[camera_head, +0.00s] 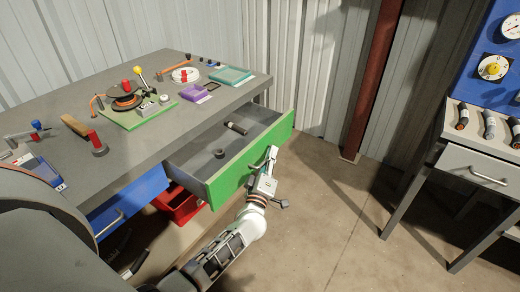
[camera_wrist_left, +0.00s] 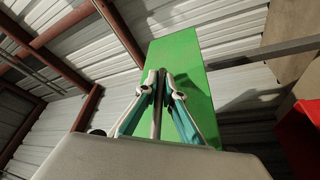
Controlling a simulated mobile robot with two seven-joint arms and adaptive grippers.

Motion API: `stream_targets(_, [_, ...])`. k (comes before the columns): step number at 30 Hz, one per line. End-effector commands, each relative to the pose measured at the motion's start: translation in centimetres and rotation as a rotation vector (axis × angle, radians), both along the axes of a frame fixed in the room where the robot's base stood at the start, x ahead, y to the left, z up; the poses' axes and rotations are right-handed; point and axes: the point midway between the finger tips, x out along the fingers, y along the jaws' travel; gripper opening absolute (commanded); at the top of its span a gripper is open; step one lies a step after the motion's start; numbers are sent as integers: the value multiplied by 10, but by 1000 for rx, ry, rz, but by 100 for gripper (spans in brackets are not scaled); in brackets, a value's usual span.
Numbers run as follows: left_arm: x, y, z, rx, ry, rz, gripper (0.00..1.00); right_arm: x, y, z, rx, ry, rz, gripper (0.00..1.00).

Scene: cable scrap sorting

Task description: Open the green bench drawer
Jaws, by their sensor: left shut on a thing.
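The green-fronted drawer (camera_head: 225,182) of the bench stands pulled out well beyond the bench edge. Its grey inside shows, with a dark cylinder (camera_head: 236,128) and a small dark round piece (camera_head: 219,153) in it. My left gripper (camera_head: 270,158) is at the drawer's outer face. In the left wrist view its two fingers (camera_wrist_left: 160,82) close on a thin bar handle (camera_wrist_left: 157,112) in front of the green face (camera_wrist_left: 192,70). The handle is mostly hidden by the gripper in the head view. My right gripper is not in view.
The grey bench top (camera_head: 160,60) holds a reel on a green board, a purple tray, a teal tray and several small parts. A blue drawer (camera_head: 128,202) is left of the green one, and a red bin (camera_head: 178,205) is underneath. Open floor lies right, before another bench (camera_head: 476,165).

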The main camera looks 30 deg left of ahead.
Motion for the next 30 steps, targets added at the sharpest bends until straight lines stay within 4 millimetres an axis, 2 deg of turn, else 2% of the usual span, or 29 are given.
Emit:
stream_targets(1, [-1,-15,1,-5,0,-3,0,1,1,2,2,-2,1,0])
stream_targets(6, [-4,-49,0,-3,1,-2,0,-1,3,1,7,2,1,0])
stream_targets(12, [-6,-76,-1,-1,1,-2,0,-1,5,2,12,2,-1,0])
stream_targets(18, [-7,-88,-1,0,2,-1,0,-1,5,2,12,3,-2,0])
stream_targets(30, [-7,-90,-1,0,1,0,0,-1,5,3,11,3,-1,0])
